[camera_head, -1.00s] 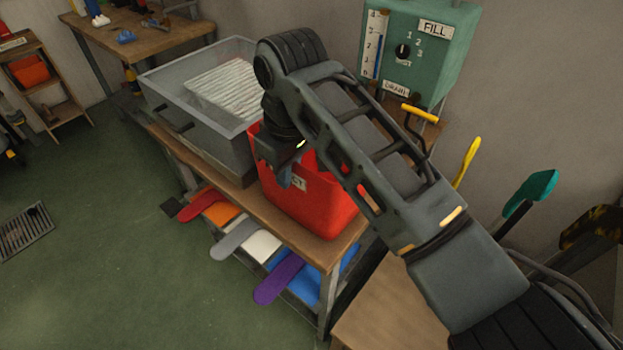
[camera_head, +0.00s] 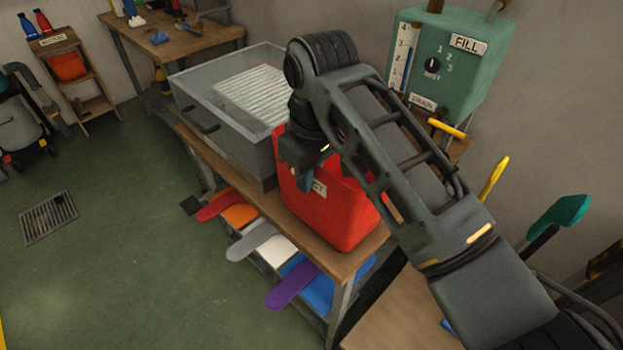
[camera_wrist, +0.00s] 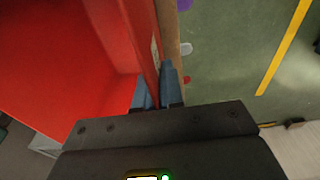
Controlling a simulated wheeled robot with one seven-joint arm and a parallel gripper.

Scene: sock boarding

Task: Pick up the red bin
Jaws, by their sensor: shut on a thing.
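The red bin (camera_head: 339,209) is on the wooden bench, beside the grey metal tank, with a pale label on its front. My arm hides part of its top and right side. My gripper (camera_head: 306,180) is at the bin's front rim, pointing down. In the wrist view, the blue fingers of my gripper (camera_wrist: 157,88) are shut on the wall of the red bin (camera_wrist: 60,60), one finger on each side. I cannot tell whether the bin's base touches the bench.
The grey tank (camera_head: 213,122) stands directly left of the bin. The green fill box (camera_head: 452,62) is on the wall behind. Coloured sock boards (camera_head: 291,287) stick out from the shelf below the bench top (camera_head: 357,259). The floor at left is mostly clear.

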